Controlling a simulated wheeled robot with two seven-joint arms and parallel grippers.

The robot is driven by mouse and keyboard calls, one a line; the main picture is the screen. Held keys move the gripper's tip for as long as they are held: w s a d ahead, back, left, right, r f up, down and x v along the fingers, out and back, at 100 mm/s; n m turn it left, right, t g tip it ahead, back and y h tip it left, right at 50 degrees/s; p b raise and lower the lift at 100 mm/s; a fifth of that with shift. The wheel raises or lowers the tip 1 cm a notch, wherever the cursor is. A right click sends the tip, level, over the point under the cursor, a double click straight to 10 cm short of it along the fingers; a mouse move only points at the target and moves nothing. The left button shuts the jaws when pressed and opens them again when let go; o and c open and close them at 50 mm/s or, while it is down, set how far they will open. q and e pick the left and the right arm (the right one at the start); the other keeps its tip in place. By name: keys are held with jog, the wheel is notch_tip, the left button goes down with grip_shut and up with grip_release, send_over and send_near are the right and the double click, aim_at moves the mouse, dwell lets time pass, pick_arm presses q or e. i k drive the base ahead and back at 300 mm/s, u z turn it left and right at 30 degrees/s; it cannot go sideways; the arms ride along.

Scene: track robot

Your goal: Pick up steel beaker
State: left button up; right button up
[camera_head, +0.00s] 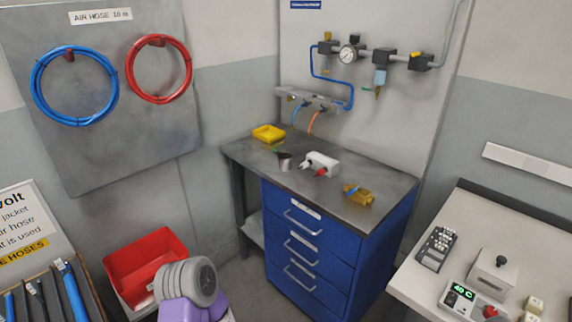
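A small grey metal cup, which looks like the steel beaker (284,162), stands upright on the dark top of the blue-drawer workbench (340,206). It is left of a white device with a red part (321,164) and close to it. Something small and green lies just behind the beaker's rim. The inside of the beaker is too small to make out. Neither of my grippers shows in this view.
A yellow tray (268,133) sits behind the beaker, and a brass-coloured fitting (358,195) lies at the bench's front right. Air fittings and hoses hang on the wall behind. A red bin (146,262) is lower left. A light side table (512,240) is right.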

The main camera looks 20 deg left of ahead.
aim_at(285, 162)
jog(key=u, duration=0.2)
jog(key=i, duration=0.85)
jog(key=u, duration=0.7)
